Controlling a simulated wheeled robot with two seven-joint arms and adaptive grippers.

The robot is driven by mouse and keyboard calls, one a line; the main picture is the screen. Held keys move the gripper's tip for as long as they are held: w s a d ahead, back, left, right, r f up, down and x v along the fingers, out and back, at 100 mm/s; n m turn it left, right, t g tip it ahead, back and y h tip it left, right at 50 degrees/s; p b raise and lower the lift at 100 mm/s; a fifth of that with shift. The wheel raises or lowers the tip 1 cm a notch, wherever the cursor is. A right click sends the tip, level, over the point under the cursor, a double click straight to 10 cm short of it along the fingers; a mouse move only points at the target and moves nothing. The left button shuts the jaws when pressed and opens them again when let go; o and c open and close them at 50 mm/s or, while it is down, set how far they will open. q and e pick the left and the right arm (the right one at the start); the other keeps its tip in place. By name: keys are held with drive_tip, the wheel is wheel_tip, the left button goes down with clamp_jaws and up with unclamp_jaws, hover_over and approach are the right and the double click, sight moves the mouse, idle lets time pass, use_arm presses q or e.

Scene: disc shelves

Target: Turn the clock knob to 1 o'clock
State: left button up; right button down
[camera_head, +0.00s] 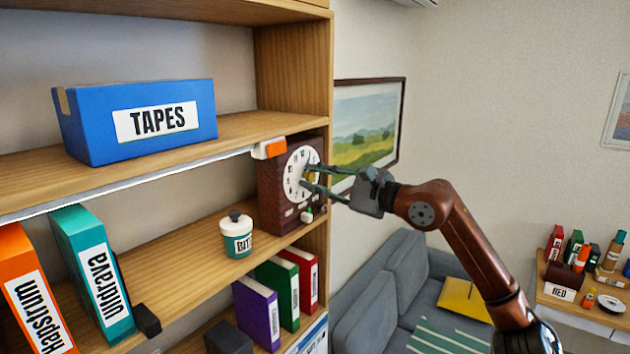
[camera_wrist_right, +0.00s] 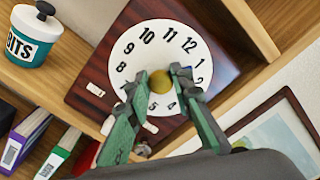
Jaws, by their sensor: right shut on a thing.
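The clock (camera_head: 270,195) is a dark brown wooden box on the middle shelf, at its right end. Its round white dial (camera_head: 292,178) has black numerals. In the right wrist view the dial (camera_wrist_right: 140,52) appears tilted, with 12 at the upper right and 1 just below it. A brass round knob (camera_wrist_right: 160,80) is at the dial's centre. My right gripper (camera_head: 307,178) reaches in from the right in front of the dial. Its green-grey fingers are shut on the knob, one each side. I cannot see a pointer; the fingers cover the dial's lower part. My left gripper is not in view.
An orange-and-white block (camera_head: 269,149) is at the clock's top. A teal-and-white jar (camera_head: 236,236) stands left of the clock. A blue TAPES box (camera_head: 190,96) is on the shelf above. The shelf's side panel (camera_wrist_right: 252,28) is close to the clock's right side.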

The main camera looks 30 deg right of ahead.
drive_tip(key=shift+n, duration=0.4)
drive_tip(key=c, duration=1.8)
unclamp_jaws()
drive_tip(key=shift+o, duration=0.2)
drive_tip(key=shift+s+d, duration=0.25)
drive_tip(key=shift+s, duration=0.1)
drive_tip(key=v, duration=1.1)
drive_tip(key=shift+s, duration=0.1)
